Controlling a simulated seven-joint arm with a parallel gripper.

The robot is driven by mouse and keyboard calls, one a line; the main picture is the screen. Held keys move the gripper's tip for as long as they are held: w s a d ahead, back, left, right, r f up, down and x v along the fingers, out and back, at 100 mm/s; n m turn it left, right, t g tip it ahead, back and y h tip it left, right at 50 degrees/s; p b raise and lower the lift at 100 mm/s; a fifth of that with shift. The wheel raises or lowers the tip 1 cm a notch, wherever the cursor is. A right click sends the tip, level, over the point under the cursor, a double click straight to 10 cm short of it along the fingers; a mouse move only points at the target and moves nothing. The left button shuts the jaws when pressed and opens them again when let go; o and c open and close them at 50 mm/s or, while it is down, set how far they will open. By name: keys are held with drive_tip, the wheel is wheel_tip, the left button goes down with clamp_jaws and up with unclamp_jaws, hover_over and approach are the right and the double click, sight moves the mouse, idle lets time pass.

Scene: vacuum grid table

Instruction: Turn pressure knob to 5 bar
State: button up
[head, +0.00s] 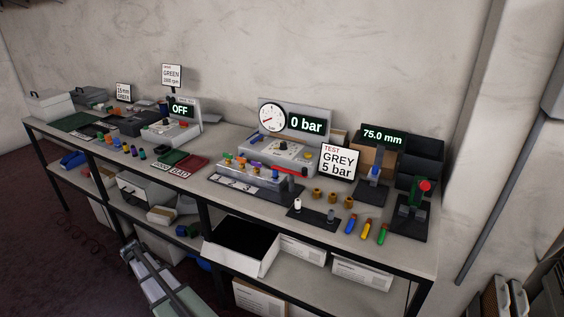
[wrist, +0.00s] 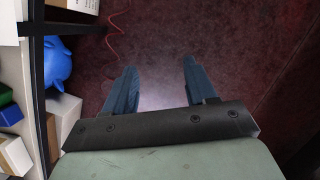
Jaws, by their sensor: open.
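The pressure unit (head: 283,150) is a grey box on the right half of the bench in the head view. Its display (head: 306,123) reads "0 bar", with a round dial gauge (head: 271,116) to the left of it. A small dark knob, too small to read, sits on the box's sloped front. My gripper (wrist: 156,82) is open and empty in the wrist view, above the dark red floor and away from the unit.
The long bench (head: 225,140) holds several small coloured parts and a vise-like press (head: 411,210) at the right end. Another display (head: 384,137) reads "75.0 mm". A second unit's display (head: 181,110) reads "OFF". Shelves below hold boxes and an open bin (head: 241,262).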

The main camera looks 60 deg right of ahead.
drive_tip(key=w+d+r+n+t, duration=0.1)
drive_tip(key=w+d+r, duration=0.4)
drive_tip(key=d+r, duration=0.25)
drive_tip(key=w+d+r+n, duration=0.1)
drive_tip(key=w+d+r, duration=0.3)
drive_tip(key=d+r, duration=0.3)
drive_tip(key=shift+n+h, duration=0.4)
drive_tip(key=shift+h, duration=0.5)
drive_tip(key=d+r, duration=0.5)
drive_tip(key=r, duration=0.1)
drive_tip(key=w+d+r, duration=0.1)
drive_tip(key=d+r, duration=0.4)
drive_tip(key=r, duration=0.1)
drive_tip(key=d+r, duration=0.5)
drive_tip(key=r, duration=0.1)
drive_tip(key=shift+w+d+r, duration=0.15)
drive_tip(key=shift+d+r, duration=0.1)
drive_tip(key=shift+d, duration=0.1)
drive_tip(key=s+d+r, duration=0.3)
drive_tip(key=d, duration=0.4)
drive_tip(key=s+d+r, duration=0.3)
drive_tip(key=s+d, duration=0.1)
drive_tip(key=d, duration=0.2)
drive_tip(key=g, duration=0.1)
approach(282, 143)
drive_tip(key=x, duration=0.8)
drive_tip(key=shift+s+d+f, duration=0.25)
drive_tip(key=shift+d+f, duration=0.05)
drive_tip(key=shift+d, duration=0.05)
drive_tip(key=c, duration=1)
